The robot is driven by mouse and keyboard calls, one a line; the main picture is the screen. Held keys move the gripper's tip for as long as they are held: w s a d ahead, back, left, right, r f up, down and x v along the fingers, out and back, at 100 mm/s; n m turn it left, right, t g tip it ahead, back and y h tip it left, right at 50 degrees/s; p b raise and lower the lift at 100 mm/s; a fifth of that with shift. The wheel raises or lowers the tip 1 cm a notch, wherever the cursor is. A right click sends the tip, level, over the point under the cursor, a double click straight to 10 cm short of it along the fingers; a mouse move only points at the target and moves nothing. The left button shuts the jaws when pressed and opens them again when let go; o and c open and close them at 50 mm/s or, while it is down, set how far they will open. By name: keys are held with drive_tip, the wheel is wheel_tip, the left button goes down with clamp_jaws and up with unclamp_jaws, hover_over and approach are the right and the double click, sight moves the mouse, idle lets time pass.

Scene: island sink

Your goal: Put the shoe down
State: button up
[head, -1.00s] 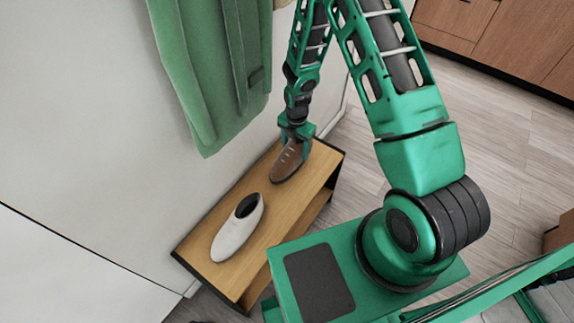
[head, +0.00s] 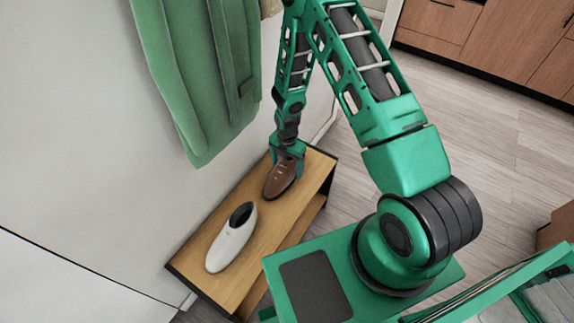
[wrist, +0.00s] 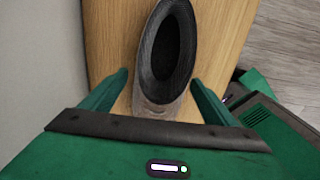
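A brown shoe (head: 281,179) rests on the far part of the wooden bench top (head: 247,187), its toe pointing toward the near left. My gripper (head: 287,155) is low over its heel end. In the wrist view, the shoe's dark opening (wrist: 168,45) and heel show between the two fingers of my gripper (wrist: 160,78). The fingers are apart, with a gap at the left finger and the right fingertip close to the shoe's side. The sole's contact with the bench is partly hidden.
A white shoe (head: 231,246) with a dark opening stands on the nearer part of the bench. A green garment (head: 195,75) hangs on the wall to the left. Wooden cabinets (head: 500,40) stand at the far right, with clear floor (head: 475,130) before them.

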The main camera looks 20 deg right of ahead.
wheel_tip(320, 180, up, 12)
drive_tip(key=shift+r, duration=0.1)
idle(0.8)
drive_tip(key=s+d+r+m, duration=0.3)
drive_tip(key=d+r+m, duration=0.15)
drive_tip(key=r, duration=0.25)
drive_tip(key=s+d+r+m+h, duration=0.1)
drive_tip(key=s+d+r+m, duration=0.3)
drive_tip(key=r, duration=0.3)
drive_tip(key=s+d+r+m, duration=0.2)
drive_tip(key=d+r+m, duration=0.25)
drive_tip(key=r, duration=0.35)
drive_tip(key=s+d+r+m, duration=0.1)
drive_tip(key=s+r+m, duration=0.3)
drive_tip(key=s+m, duration=0.2)
drive_tip(key=s+d+r+m, duration=0.1)
drive_tip(key=s+r+m, duration=0.3)
drive_tip(key=s, duration=0.5)
drive_tip(key=s+d+r+m+y, duration=0.1)
drive_tip(key=s+r+m, duration=0.2)
drive_tip(key=s+m, duration=0.5)
drive_tip(key=shift+s+r+m, duration=0.25)
drive_tip(key=shift+r+m, duration=0.05)
drive_tip(key=shift+r, duration=0.1)
